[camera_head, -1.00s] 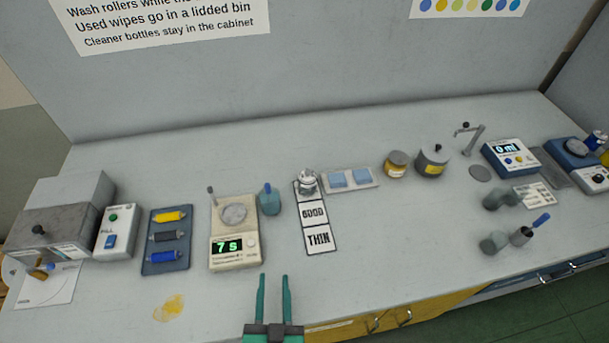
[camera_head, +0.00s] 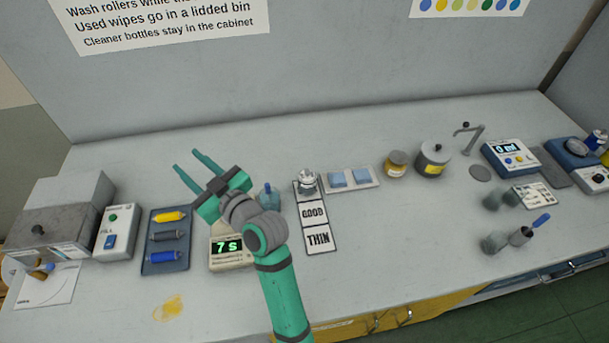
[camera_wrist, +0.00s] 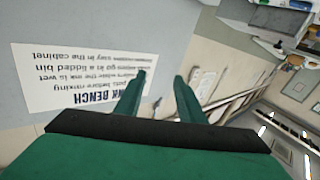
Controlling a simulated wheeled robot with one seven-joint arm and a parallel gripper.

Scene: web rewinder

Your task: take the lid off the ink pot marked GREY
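Two pots stand toward the back, right of centre in the head view: a smaller one (camera_head: 397,164) with a brownish body and greyish top, and a larger grey one (camera_head: 432,161) with a yellow label and a dark knob on its lid (camera_head: 436,151). Their markings are too small to read, so I cannot tell which says GREY. My gripper (camera_head: 186,160) is raised over the left part of the bench, far left of both pots. Its fingers are apart with nothing between them. In the wrist view my gripper (camera_wrist: 159,76) faces the wall sign; no pot shows there.
My arm partly covers the timer device (camera_head: 232,251) and a blue-green bottle (camera_head: 266,197). A tray with blue pads (camera_head: 350,180) and the GOOD/THIN card (camera_head: 315,213) lie left of the pots. A tap (camera_head: 470,138) stands right of them. Bench in front of the pots is clear.

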